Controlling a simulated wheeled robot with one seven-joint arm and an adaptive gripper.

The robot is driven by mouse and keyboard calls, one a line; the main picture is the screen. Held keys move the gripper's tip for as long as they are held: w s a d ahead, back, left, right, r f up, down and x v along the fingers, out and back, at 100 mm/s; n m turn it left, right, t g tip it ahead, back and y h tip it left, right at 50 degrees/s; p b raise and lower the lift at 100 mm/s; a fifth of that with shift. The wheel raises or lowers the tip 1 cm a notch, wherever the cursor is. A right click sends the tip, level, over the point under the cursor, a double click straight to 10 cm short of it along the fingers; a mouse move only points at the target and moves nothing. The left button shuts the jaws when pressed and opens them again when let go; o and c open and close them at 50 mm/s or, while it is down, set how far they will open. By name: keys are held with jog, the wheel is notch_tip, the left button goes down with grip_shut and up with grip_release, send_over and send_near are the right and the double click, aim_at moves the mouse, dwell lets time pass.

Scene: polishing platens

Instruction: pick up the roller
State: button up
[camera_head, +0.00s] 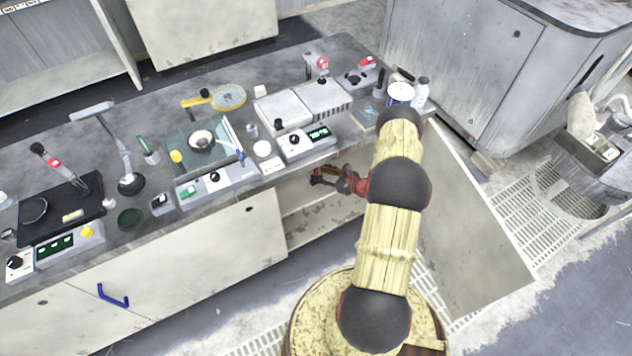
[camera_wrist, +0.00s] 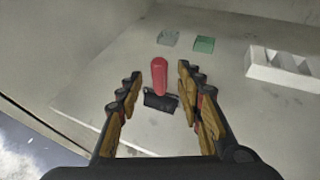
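The roller (camera_wrist: 159,78) shows in the wrist view, with a red handle and a wide black head. It lies on a pale surface inside the cabinet, the handle pointing away from me. My gripper (camera_wrist: 158,72) is open, with one finger on each side of the roller in the picture. Nothing is held, and I cannot tell how far the fingers are above the roller. In the head view my gripper (camera_head: 326,174) reaches into the open cabinet under the bench. The roller cannot be made out in that view.
In the cabinet, a small green block (camera_wrist: 204,44), a grey-green block (camera_wrist: 168,38) and a white divided holder (camera_wrist: 280,68) lie beyond the roller. Overhead is the bench top (camera_head: 330,142), crowded with polishing gear. An open cabinet door (camera_head: 470,235) stands right of my arm.

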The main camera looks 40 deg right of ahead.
aim_at(316, 172)
jog(key=b+x, duration=0.1)
jog(key=x, duration=0.2)
jog(key=shift+f, duration=0.1)
jog(key=c, duration=0.4)
grip_shut()
